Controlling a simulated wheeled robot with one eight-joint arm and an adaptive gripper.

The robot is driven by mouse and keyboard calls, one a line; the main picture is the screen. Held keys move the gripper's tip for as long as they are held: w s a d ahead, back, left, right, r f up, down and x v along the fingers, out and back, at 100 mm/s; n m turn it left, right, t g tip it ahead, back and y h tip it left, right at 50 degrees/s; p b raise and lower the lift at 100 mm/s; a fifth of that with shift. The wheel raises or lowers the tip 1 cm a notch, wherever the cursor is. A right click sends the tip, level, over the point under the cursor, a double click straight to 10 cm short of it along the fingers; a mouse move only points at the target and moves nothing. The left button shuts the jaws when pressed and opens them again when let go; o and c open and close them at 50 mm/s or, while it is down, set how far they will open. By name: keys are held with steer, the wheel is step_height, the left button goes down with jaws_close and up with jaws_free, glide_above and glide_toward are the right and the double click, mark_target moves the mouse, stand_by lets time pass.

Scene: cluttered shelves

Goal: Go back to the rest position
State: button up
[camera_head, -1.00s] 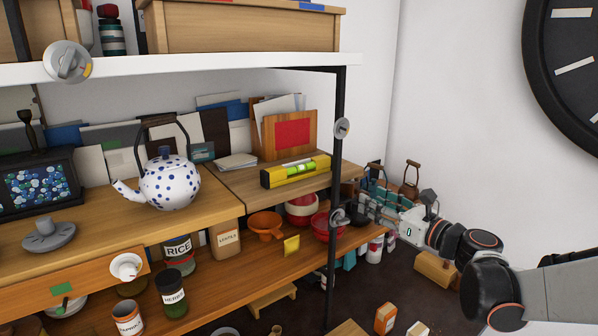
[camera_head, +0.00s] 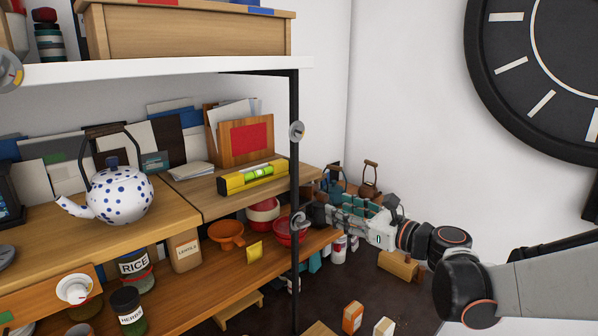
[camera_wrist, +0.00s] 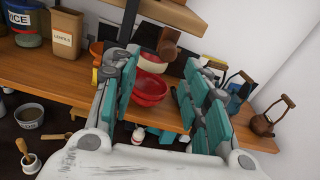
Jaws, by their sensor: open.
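My gripper (camera_head: 318,214) is at the right end of the shelf unit, close to the black post, with my arm reaching in from the right. In the wrist view my gripper (camera_wrist: 157,62) shows two teal-padded fingers spread apart with nothing held between them. Red bowls (camera_wrist: 150,88) show beyond the gap between the fingers, on the wooden shelf. The fingers hide part of the shelf and of the things behind them.
The black shelf post (camera_head: 295,170) stands just left of the gripper. A dotted teapot (camera_head: 120,195) and a yellow level (camera_head: 252,178) sit on the upper wooden shelf. An orange funnel (camera_head: 227,235) is below. The white wall (camera_head: 410,110) at right is bare below the clock (camera_head: 545,75).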

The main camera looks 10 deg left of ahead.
steer(key=s+d+f+n+g+h+b, duration=0.1)
steer(key=s+d+f+n+h+b, duration=0.1)
steer(key=s+d+f+n+h, duration=0.2)
steer(key=s+d+f+n+g+h+b, duration=0.1)
steer(key=s+d+f+n+h+b, duration=0.2)
steer(key=s+d+f+n+h, duration=0.2)
steer(key=s+d+f+n+g+h+b, duration=0.1)
steer(key=s+d+f+n+h+b, duration=0.2)
steer(key=s+d+f+n, duration=0.6)
steer(key=s+d+n+h, duration=0.1)
steer(key=s+n, duration=0.5)
steer(key=s, duration=0.6)
steer(key=shift+s+d+g+h, duration=0.15)
steer(key=shift+d+g+h, duration=0.15)
steer(key=shift+d+h, duration=0.1)
